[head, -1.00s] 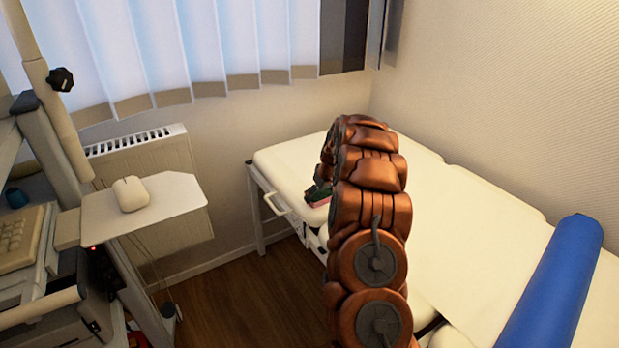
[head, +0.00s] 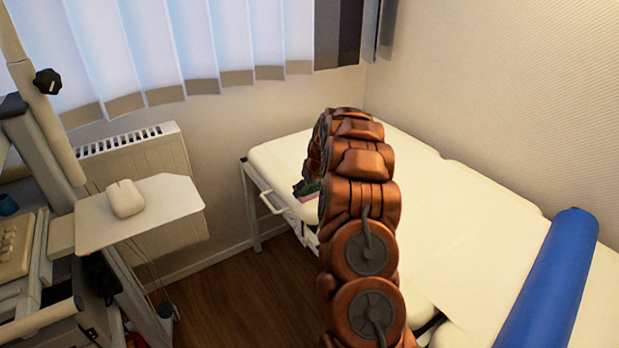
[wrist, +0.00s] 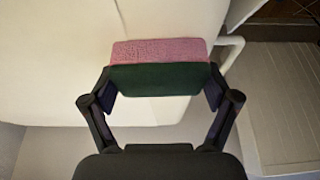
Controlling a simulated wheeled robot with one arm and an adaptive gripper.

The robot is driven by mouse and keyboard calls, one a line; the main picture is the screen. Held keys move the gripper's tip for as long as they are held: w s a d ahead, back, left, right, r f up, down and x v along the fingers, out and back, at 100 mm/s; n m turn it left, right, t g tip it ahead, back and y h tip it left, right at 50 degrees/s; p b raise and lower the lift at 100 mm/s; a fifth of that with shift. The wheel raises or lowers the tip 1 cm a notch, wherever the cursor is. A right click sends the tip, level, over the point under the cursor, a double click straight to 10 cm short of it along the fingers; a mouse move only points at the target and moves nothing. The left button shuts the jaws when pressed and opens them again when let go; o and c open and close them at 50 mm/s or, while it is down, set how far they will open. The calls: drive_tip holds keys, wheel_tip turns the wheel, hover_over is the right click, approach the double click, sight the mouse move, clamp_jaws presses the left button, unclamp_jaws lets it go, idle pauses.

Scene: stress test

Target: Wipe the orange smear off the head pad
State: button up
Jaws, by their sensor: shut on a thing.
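My gripper (wrist: 160,88) is shut on a sponge (wrist: 160,52) with a pink side and a dark green side. The sponge also shows small in the head view (head: 307,196), partly behind my arm, near the left edge of the couch's far end. The cream head pad (head: 275,152) is that far end section, and its plain surface fills much of the wrist view (wrist: 60,60). The sponge is over or against the pad close to its edge; I cannot tell whether it touches. No orange smear is visible; my arm and the sponge hide part of the pad.
A blue bolster (head: 550,285) lies on the couch at the right. A white metal handle (head: 270,204) sticks out below the pad's left edge. A radiator (head: 135,165) and a small shelf with a white mouse (head: 125,198) stand left. Wood floor (head: 230,290) lies between.

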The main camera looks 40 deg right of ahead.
drive_tip(key=shift+w+d, duration=0.1)
drive_tip(key=shift+d, duration=0.35)
drive_tip(key=shift+d+r, duration=0.25)
drive_tip(key=shift+r, duration=3.8)
